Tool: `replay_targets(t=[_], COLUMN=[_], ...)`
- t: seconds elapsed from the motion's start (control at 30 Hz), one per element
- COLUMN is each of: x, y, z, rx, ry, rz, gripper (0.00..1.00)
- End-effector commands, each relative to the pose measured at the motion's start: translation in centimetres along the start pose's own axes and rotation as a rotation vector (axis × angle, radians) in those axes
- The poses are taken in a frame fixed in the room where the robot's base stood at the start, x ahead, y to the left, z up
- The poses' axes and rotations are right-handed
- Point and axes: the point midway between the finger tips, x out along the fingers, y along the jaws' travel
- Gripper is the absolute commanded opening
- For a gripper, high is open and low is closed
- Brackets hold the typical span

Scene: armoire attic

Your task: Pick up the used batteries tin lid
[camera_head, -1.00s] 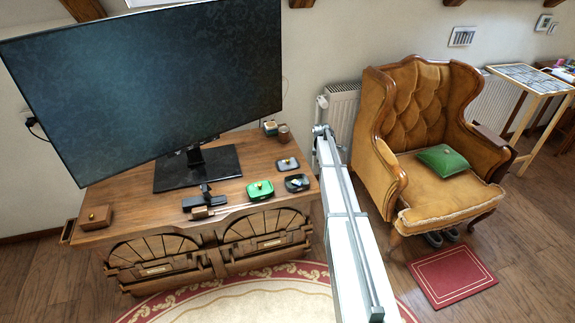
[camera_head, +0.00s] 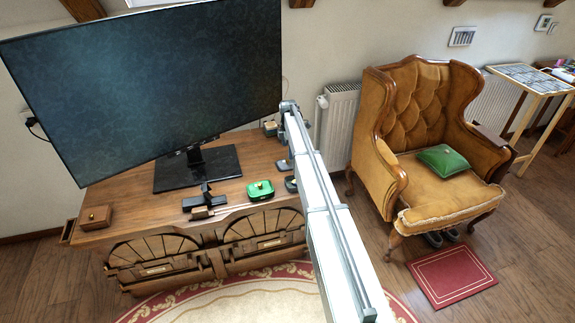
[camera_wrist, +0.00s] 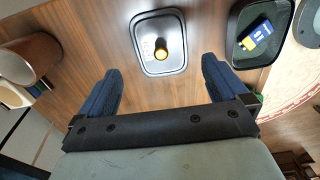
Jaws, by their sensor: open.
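In the head view the lid (camera_head: 282,165) is partly hidden by my arm. The open dark tin (camera_wrist: 239,52) sits apart from it, to its right in the wrist view, with a blue and yellow battery inside. My gripper (camera_wrist: 160,68) is open and empty, its two blue fingers spread on either side below the lid in the wrist view. No finger visibly touches the lid.
A green box (camera_head: 260,190) stands near the desk's front edge, left of the tin. A brown cylindrical cup (camera_wrist: 28,58) is at the left of the wrist view. The large monitor (camera_head: 150,85) stands on the desk. Bare wood surrounds the lid.

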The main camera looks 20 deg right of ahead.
Motion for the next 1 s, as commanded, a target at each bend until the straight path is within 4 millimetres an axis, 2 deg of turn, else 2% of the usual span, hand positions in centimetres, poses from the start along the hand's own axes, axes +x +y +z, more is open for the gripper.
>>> replay_targets(t=[0.1,0.37,0.7,0.97,1.0], x=[1.7,2.9,7.0,7.4,7.4], y=[0.0,0.0,-0.1,-0.1,-0.1], z=[0.0,-0.1,-0.4,-0.4,-0.4], rx=[0.000,0.001,0.001,0.001,0.001], ry=[0.000,0.000,0.000,-0.001,-0.001], rz=[0.000,0.000,0.001,0.002,0.001], gripper=[1.00,1.00,1.00,1.00,0.97])
